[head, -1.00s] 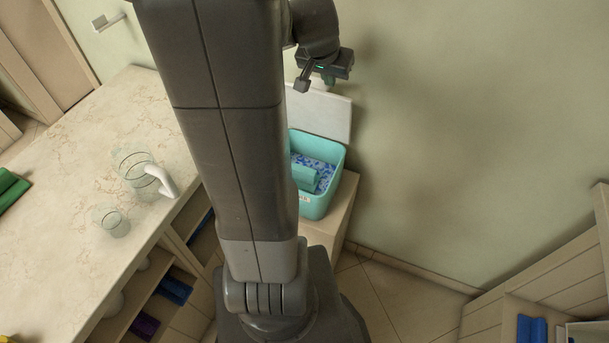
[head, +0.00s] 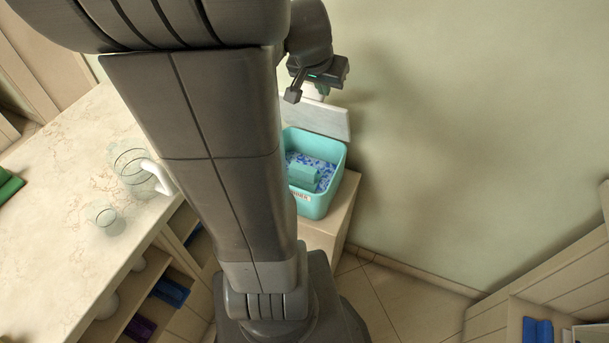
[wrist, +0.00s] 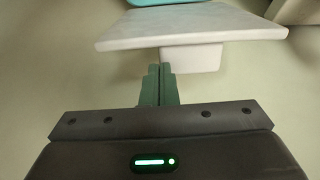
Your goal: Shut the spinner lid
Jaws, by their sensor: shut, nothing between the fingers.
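The spinner is a teal tub (head: 318,205) on a low stand beside the wall, open at the top. Its white lid (head: 325,120) stands raised at the tub's back edge, tilted steeply. In the wrist view the lid (wrist: 200,28) is a pale slab with a white block (wrist: 192,58) on its outer side. My gripper (head: 322,90) is at the lid's upper edge, on its wall side. In the wrist view the closed dark green fingers (wrist: 159,72) point at the lid and overlap the block's left end; I cannot tell whether they touch.
Blue-patterned contents and a teal block (head: 303,176) show inside the tub. A marble counter (head: 60,200) on the left holds a glass jug (head: 130,165) and a small glass (head: 103,214). Shelves with rolled towels stand below it and at lower right. The wall is close behind the lid.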

